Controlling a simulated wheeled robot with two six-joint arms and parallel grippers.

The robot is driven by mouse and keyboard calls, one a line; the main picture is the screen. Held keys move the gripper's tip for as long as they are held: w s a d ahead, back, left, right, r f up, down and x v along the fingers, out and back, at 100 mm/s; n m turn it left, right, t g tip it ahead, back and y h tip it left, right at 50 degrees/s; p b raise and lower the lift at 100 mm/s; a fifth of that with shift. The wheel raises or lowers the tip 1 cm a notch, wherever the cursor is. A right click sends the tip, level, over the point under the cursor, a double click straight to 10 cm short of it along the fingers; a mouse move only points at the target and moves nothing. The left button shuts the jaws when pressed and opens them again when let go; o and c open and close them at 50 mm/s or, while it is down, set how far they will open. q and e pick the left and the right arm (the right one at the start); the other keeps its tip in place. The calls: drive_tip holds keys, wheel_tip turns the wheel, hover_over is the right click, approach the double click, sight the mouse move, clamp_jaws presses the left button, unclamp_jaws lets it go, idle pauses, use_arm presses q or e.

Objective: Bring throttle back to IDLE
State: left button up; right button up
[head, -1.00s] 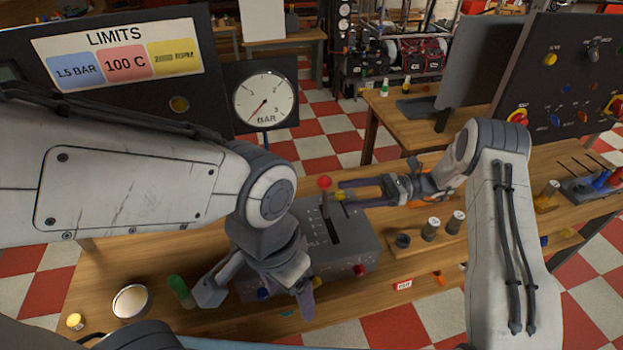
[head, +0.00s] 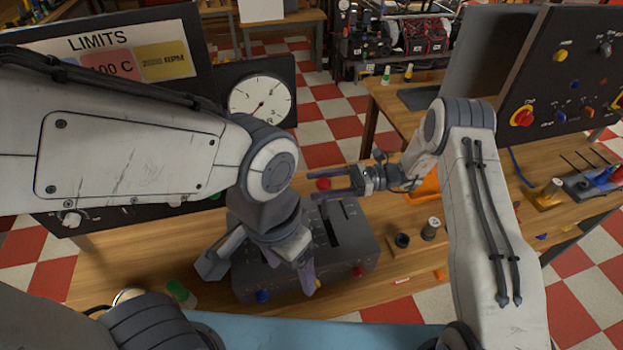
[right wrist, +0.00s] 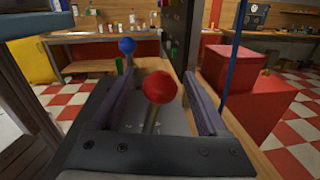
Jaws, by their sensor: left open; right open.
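The throttle lever's red ball knob (head: 323,184) stands above the slotted top of the grey control box (head: 358,236). My right gripper (head: 311,186) is open, with one finger on each side of the knob. In the right wrist view, the red knob (right wrist: 160,87) is between the two spread fingers, with visible gaps on both sides. A second lever with a blue ball (right wrist: 127,46) stands farther off there. My left gripper (head: 258,274) is open and empty over the box's front left, hiding part of its top. I cannot read the IDLE mark.
A round gauge (head: 261,102) stands behind the box. Dark cylinders (head: 431,229) sit right of it on the wooden bench. A green-capped bottle (head: 181,293) is at the front left. My left arm covers much of the left side.

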drive_tip(key=shift+x, duration=1.25)
clamp_jaws()
idle(0.5)
